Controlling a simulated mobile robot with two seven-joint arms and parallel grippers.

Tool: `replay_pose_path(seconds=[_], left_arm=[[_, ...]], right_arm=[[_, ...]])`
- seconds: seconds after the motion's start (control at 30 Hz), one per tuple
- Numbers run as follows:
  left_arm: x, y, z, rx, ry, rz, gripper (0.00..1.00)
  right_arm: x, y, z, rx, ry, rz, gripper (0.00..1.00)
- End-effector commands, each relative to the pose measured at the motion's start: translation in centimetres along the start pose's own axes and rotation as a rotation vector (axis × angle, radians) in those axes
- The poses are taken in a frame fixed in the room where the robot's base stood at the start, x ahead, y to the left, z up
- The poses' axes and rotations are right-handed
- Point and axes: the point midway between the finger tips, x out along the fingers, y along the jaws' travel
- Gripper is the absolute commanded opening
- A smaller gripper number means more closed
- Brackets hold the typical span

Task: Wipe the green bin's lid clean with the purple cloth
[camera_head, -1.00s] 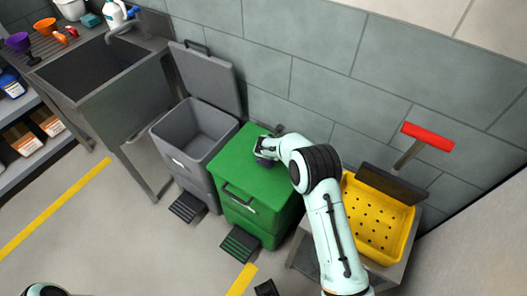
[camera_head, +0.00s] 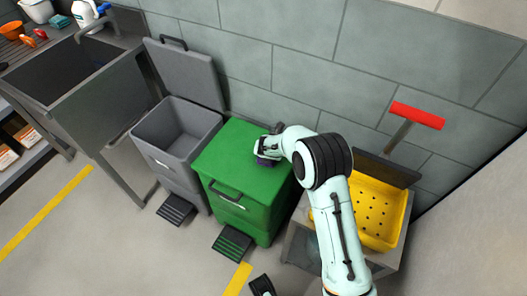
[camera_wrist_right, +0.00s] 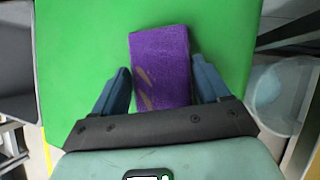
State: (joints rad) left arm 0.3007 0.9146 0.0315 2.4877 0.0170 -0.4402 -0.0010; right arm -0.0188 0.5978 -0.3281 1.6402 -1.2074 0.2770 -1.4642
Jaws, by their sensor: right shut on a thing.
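The green bin (camera_head: 231,166) stands on the floor with its lid closed. My right gripper (camera_head: 265,155) is over the back right part of the lid. In the right wrist view the purple cloth (camera_wrist_right: 162,65) is a folded block between the two blue fingers of that gripper (camera_wrist_right: 162,88), with the green lid (camera_wrist_right: 80,55) under it. The cloth bears a few brownish streaks. The visible part of the lid looks plain green. A dark piece that looks like my left gripper (camera_head: 262,286) shows at the bottom edge; its jaws cannot be made out.
A grey bin (camera_head: 177,135) with its lid raised stands left of the green one. A yellow perforated basket (camera_head: 375,212) and a red-handled tool (camera_head: 418,116) are to the right. A tiled wall (camera_head: 300,60) rises behind. A sink (camera_head: 70,70) is at far left.

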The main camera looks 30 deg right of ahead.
Motion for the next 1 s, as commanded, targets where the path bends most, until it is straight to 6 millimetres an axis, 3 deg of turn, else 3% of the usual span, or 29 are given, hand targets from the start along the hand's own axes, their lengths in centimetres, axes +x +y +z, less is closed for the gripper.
replay_pose_path(seconds=[0.2, 0.57, 1.0], left_arm=[[1.2, -0.4, 0.0, -0.001, -0.004, -0.002, 1.0], [1.2, -0.4, 0.0, -0.001, -0.004, -0.001, 1.0], [-2.4, 0.8, 0.0, 0.002, 0.007, 0.003, 1.0]], right_arm=[[-0.3, -1.6, -0.3, 0.0, 0.0, -0.001, 0.51], [-0.4, -1.9, -0.4, -0.001, 0.001, -0.003, 0.51], [-3.6, -1.2, 1.6, 0.0, -0.001, 0.0, 0.51]])
